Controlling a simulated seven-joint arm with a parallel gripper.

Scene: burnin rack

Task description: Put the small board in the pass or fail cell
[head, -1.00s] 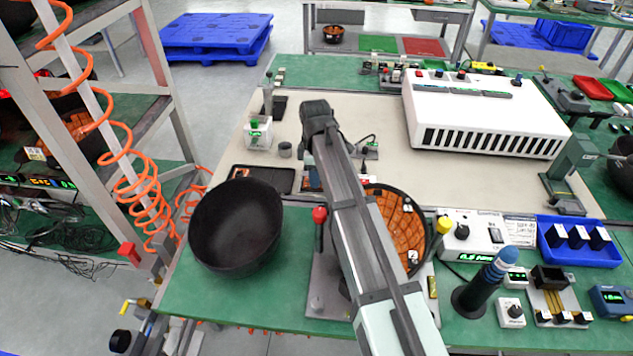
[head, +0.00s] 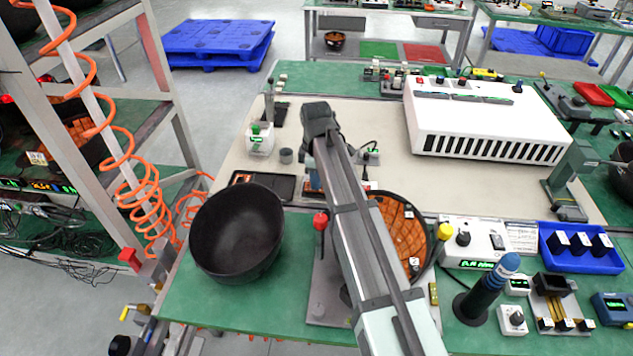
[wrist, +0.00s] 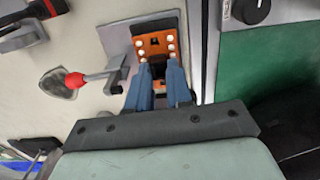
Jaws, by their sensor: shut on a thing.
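The small board (wrist: 154,46) is orange with white round dots along its sides and a dark part at its near end. My gripper (wrist: 160,78) has blue fingers and is shut on that near end in the wrist view. The board lies over a grey plate (wrist: 120,42); I cannot tell whether it touches it. In the head view my gripper (head: 314,180) is low over the bench, mostly hidden behind my arm. A shallow dark tray (head: 278,186) with compartments lies just left of it. I cannot tell whether these are the pass and fail cells.
A red-knobbed lever (wrist: 76,80) stands close left of my fingers in the wrist view. A black bowl (head: 238,232) sits at the bench's front left. A white slotted unit (head: 485,125) stands at the back right. The beige mat (head: 225,150) has free room behind the tray.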

